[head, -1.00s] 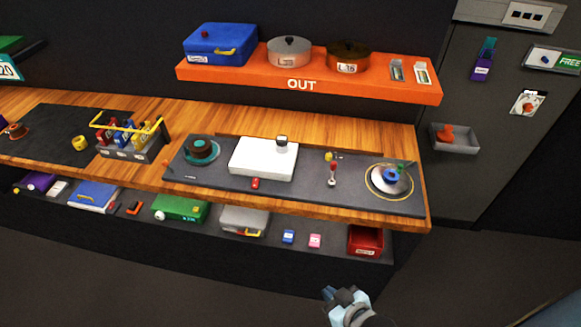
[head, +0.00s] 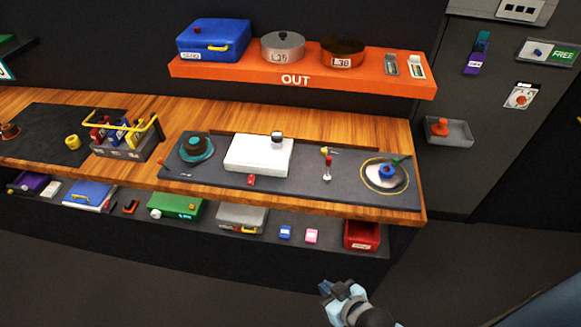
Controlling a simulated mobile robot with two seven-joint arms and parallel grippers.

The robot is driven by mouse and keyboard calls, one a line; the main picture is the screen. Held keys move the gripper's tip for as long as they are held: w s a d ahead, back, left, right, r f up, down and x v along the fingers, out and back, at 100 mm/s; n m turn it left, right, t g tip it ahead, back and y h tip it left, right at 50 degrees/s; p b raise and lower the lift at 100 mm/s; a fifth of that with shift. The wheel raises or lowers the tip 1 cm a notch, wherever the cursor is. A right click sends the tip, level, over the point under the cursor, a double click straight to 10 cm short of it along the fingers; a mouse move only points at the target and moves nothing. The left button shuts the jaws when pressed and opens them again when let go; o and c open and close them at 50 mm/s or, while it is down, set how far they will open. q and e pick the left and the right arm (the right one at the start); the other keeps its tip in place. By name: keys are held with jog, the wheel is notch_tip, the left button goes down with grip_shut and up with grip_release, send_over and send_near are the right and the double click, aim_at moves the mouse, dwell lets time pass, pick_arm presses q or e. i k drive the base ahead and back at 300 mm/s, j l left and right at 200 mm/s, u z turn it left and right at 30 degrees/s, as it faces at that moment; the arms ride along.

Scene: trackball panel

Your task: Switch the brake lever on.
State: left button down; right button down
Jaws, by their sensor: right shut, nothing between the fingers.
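A dark control panel (head: 300,181) lies on the wooden counter. A small upright lever with a red knob (head: 327,168) stands on it, right of a white box (head: 258,154); it looks like the brake lever, but I cannot read a label or tell its setting. A silver dish with a blue ball (head: 386,171) is to its right, in a yellow ring, probably the trackball. My right gripper (head: 330,289) is shut and empty, low in front of the counter and apart from the panel. My left gripper is out of view.
An orange shelf (head: 215,72) marked OUT holds a blue box and two pots behind the counter. A yellow-handled rack (head: 128,150) stands left of the panel. A lower shelf holds several boxes, including a red bin (head: 362,235). A grey tray (head: 458,133) is at right.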

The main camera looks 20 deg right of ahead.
aim_at(160, 161)
jog(key=i+j+z, duration=0.3)
jog(key=z, duration=0.15)
jog(key=i+j+z, duration=0.25)
jog(key=j+z, duration=0.2)
